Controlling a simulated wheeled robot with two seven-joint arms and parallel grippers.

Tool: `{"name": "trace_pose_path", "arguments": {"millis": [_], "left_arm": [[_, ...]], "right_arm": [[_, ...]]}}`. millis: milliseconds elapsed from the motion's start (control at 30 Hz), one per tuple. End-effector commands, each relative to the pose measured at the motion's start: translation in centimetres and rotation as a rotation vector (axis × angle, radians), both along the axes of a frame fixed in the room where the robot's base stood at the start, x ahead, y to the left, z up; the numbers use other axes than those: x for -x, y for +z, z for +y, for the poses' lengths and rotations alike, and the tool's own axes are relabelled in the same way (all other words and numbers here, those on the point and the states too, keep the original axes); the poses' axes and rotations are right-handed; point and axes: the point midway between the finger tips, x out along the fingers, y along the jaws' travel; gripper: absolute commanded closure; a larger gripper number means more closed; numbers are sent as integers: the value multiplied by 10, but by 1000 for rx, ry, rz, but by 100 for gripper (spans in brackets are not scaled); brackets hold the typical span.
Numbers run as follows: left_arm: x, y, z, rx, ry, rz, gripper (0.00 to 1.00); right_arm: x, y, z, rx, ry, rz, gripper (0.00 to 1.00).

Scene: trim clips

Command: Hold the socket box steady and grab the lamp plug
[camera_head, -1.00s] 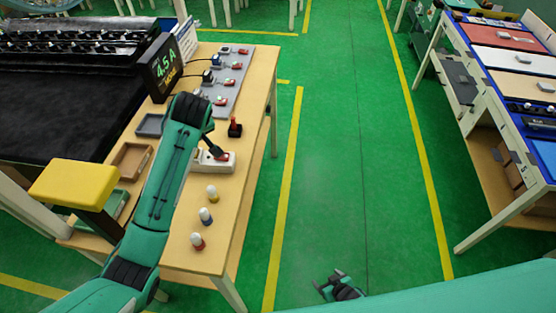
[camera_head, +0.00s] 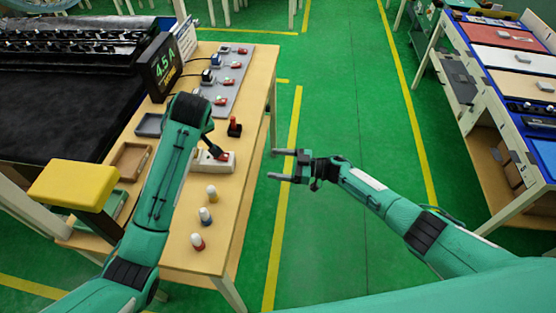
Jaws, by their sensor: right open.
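A white socket box (camera_head: 227,167) with a red part on top lies on the wooden table. My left gripper (camera_head: 219,154) is at the box, its dark tip at the red part. My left arm hides much of it, so I cannot tell whether it grips or only touches the box. My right gripper (camera_head: 281,166) is open and empty, right of the table edge, its fingers pointing left towards the box. I cannot tell which item is the lamp plug. Several plugs with dark cables sit on the grey strip (camera_head: 222,91) at the back.
Three white-topped pegs with yellow (camera_head: 212,194), blue (camera_head: 205,216) and red (camera_head: 197,242) bases stand in front of the box. A black block with a red top (camera_head: 234,127) stands behind it. A display (camera_head: 163,68) reads 4.5 A.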

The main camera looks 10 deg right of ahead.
Motion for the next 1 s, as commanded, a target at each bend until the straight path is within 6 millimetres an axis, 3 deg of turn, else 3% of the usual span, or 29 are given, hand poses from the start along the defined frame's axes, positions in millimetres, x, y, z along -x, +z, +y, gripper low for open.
{"name": "trace_pose_path", "arguments": {"millis": [100,333,800,1000], "left_arm": [[0,0,0,0,0,0,64],[0,0,0,0,0,0,64],[0,0,0,0,0,0,64],[0,0,0,0,0,0,64]], "right_arm": [[0,14,3,5,64,-4,20],[-2,19,21,5,89,-2,20],[-19,19,110,5,86,-3,20],[-23,19,132,5,85,-2,20]]}}
